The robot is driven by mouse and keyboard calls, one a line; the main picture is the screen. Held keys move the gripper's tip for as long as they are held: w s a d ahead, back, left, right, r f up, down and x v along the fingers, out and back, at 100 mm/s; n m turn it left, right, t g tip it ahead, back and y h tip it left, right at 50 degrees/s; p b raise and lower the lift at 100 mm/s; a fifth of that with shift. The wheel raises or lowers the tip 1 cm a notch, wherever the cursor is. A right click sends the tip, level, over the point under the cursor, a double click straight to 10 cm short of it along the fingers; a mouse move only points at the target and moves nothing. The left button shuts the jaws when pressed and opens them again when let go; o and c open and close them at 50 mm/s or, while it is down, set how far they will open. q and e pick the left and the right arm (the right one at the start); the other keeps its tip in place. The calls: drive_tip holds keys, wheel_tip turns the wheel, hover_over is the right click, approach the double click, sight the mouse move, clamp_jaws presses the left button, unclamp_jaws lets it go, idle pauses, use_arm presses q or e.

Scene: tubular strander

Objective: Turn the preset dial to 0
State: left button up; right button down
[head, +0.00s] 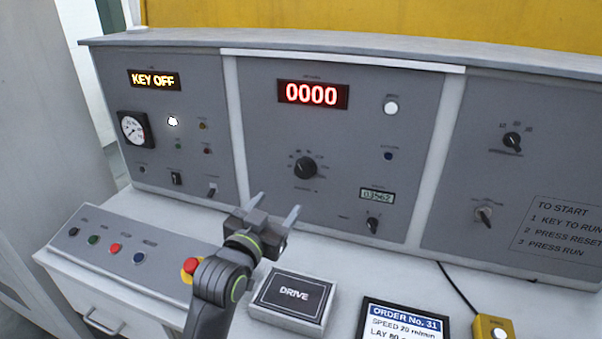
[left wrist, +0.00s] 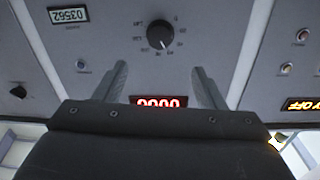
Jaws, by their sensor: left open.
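A round black dial (head: 305,168) sits on the middle grey panel, below a red display (head: 313,94) reading 0000. Small marks ring the dial; they are too small to read surely. The dial also shows in the left wrist view (left wrist: 160,35), beyond my fingertips. My left gripper (head: 276,206) is open and empty, in front of the panel and below the dial in the head view. In the left wrist view its two fingers (left wrist: 161,68) stand apart with the dial between and past them, untouched. My right gripper is not in view.
A smaller knob (head: 373,225) and a counter (head: 377,196) are right of the dial. The left panel shows KEY OFF (head: 154,80) and a gauge (head: 133,129). On the desk are a button box (head: 113,248), a DRIVE box (head: 292,297), an order sign (head: 403,322) and a yellow box (head: 492,328).

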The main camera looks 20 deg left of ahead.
use_arm(q)
approach(302, 173)
drive_tip(key=w, duration=0.4)
drive_tip(key=w+p, duration=0.1)
drive_tip(key=w, duration=0.2)
drive_tip(key=shift+w+d+r, duration=0.1)
drive_tip(key=shift+w+d, duration=0.1)
drive_tip(key=shift+d, duration=0.2)
drive_tip(key=shift+w, duration=0.75)
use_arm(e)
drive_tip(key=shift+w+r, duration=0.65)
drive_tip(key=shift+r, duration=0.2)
use_arm(q)
drive_tip(key=shift+c, duration=0.4)
drive_tip(key=c, duration=0.9)
drive_tip(key=shift+p, duration=0.35)
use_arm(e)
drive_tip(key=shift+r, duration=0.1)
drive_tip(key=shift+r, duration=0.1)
